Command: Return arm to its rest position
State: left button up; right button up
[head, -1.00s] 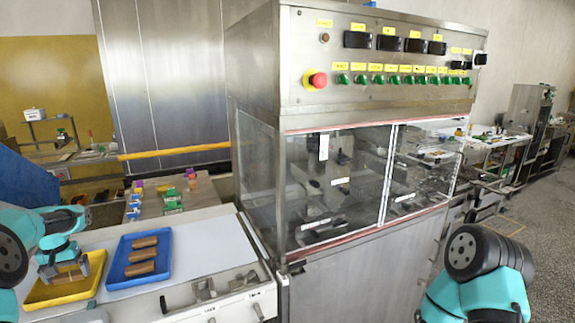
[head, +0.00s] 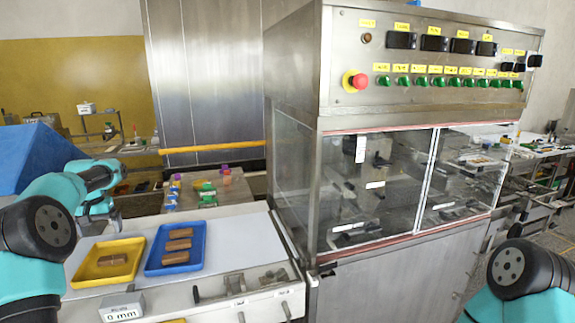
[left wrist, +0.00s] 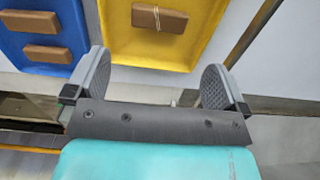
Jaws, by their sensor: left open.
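My left gripper (head: 116,222) is raised above the back edge of the white table, behind the yellow tray. In the left wrist view the left gripper (left wrist: 155,82) is open with nothing between its fingers. The yellow tray (head: 82,274) holds one brown bar (head: 112,260), which in the left wrist view (left wrist: 160,18) has a pale band across it. The blue tray (head: 154,262) beside it holds three brown bars (head: 178,246) in a column. My right arm shows at the lower right of the head view, but its gripper is out of view.
The steel enrober machine (head: 300,70) with clear panels stands right of the table. A display block (head: 122,308) reading 0 mm sits at the table's front. Coloured containers (head: 208,194) stand on a table behind. A blue hood-like shape (head: 30,160) is at the left.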

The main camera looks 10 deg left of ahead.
aim_at(111, 259)
pick_arm(q)
notch_tip(111, 259, down, 12)
jog(key=shift+r, duration=0.15)
notch_tip(111, 259, up, 3)
jog(key=shift+r, duration=0.2)
jog(key=shift+d+r, duration=0.1)
jog(key=shift+r, duration=0.25)
jog(key=shift+s+d+r, duration=0.25)
jog(key=shift+s+d, duration=1.5)
jog(key=shift+d, duration=0.25)
jog(key=shift+s+d+r, duration=0.2)
jog(key=shift+s+d, duration=1.55)
jog(key=shift+d, duration=0.2)
